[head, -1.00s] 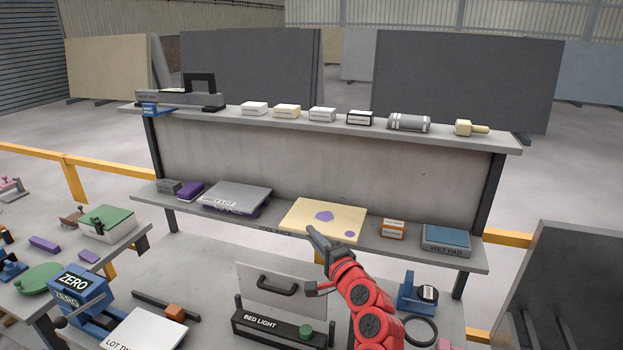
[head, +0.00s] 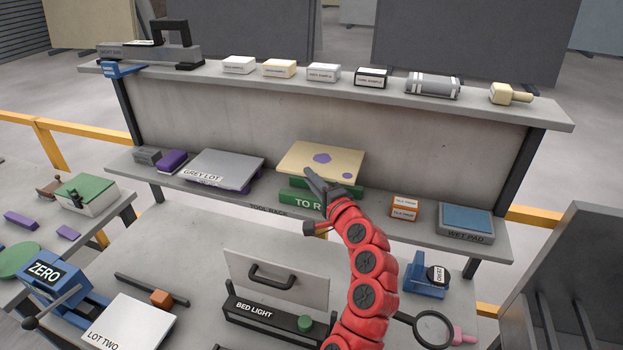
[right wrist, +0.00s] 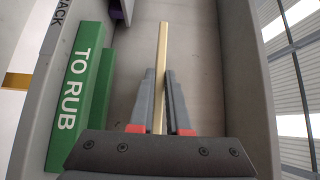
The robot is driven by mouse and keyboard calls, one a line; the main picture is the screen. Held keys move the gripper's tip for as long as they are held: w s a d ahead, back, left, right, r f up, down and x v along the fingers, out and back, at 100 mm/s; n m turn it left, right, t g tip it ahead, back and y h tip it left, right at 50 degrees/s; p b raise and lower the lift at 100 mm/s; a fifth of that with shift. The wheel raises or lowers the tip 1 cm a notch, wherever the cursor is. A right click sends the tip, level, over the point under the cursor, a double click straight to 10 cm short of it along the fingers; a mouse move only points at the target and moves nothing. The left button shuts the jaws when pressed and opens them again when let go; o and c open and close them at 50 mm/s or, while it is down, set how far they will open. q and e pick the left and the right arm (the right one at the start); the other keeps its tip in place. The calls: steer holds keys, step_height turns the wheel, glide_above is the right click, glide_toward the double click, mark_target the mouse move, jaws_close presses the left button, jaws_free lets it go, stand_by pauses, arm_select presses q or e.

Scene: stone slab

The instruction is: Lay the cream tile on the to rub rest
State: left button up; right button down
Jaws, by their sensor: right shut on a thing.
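The cream tile (head: 345,165), a thin square slab with two purple patches, is held flat above the lower shelf. My right gripper (head: 321,190) is shut on its near edge; the right wrist view shows the tile (right wrist: 162,45) edge-on between the fingers (right wrist: 159,74). The green rest (head: 300,197) marked TO RUB stands on the shelf below the tile, partly hidden by the tile and gripper. In the right wrist view the rest (right wrist: 72,125) lies left of the tile, with a visible gap between them. My left gripper is not in view.
The lower shelf (head: 385,225) also bears a grey tile (head: 222,166) at left, orange-and-white boxes (head: 404,208) and a wet pad (head: 467,220) at right. The upper shelf (head: 210,72) overhangs behind. A bed light (head: 270,312) stands on the bench below.

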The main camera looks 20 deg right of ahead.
step_height(320, 180, down, 9)
steer(key=b, duration=0.7)
steer(key=shift+r, duration=0.2)
steer(key=c, duration=0.8)
jaws_free()
steer(key=shift+s+b, duration=0.1)
steer(key=shift+b, duration=0.2)
